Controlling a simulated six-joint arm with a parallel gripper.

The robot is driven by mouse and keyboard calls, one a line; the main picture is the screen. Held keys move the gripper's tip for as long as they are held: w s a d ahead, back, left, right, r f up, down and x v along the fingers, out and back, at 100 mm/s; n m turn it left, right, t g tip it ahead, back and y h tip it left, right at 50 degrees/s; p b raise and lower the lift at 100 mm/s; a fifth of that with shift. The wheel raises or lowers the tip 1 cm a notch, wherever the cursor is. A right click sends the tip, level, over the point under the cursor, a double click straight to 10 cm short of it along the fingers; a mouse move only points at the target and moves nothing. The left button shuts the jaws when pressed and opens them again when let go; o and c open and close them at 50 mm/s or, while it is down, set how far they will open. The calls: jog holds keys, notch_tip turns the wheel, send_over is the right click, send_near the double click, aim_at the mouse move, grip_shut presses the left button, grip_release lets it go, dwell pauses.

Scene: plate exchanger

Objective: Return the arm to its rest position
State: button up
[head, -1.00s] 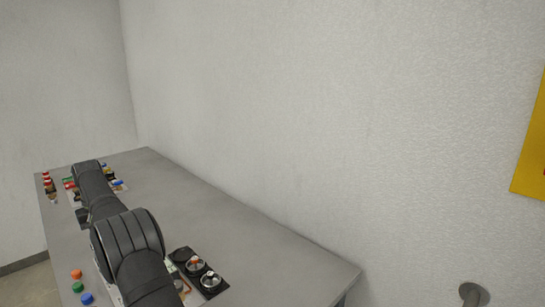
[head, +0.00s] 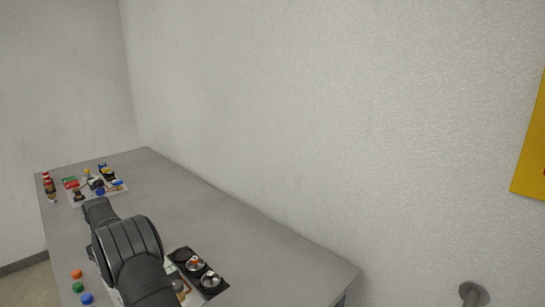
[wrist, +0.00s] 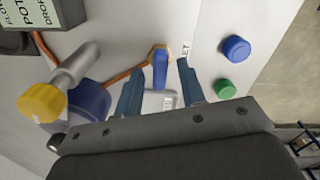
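My arm (head: 128,250) reaches over the grey table in the head view, and its gripper end is hidden there. In the wrist view my gripper (wrist: 160,88) shows two blue-grey fingers spread apart with nothing clearly held. A blue lever on an orange hexagonal base (wrist: 160,68) appears between and beyond the fingertips. I cannot tell from this view how far below the fingers it lies.
The grey table (head: 215,215) stands along a white wall. A panel of small coloured parts (head: 95,186) lies at its far end. A black panel with round gauges or knobs (head: 197,270) is right of my arm. Blue (wrist: 235,48) and green (wrist: 226,88) knobs sit near the table edge.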

jog(key=n, duration=0.5)
jog(key=shift+n, duration=0.4)
jog(key=shift+r, duration=0.1)
dwell(0.4)
jog(key=shift+d+r, duration=0.1)
jog(key=shift+r, duration=0.3)
jog(key=s+d+r+m+t+y, duration=0.1)
jog(key=s+d+r+m+y, duration=0.2)
jog(key=r, duration=0.4)
jog(key=s+d+r+m+t, duration=0.25)
jog(key=r+m, duration=0.25)
jog(key=r, duration=0.3)
jog(key=shift+g+y, duration=0.3)
jog(key=shift+g, duration=0.05)
jog(key=x, duration=1.7)
jog(key=shift+w+d+f, duration=0.15)
jog(key=shift+w+f, duration=0.05)
jog(key=shift+w, duration=0.2)
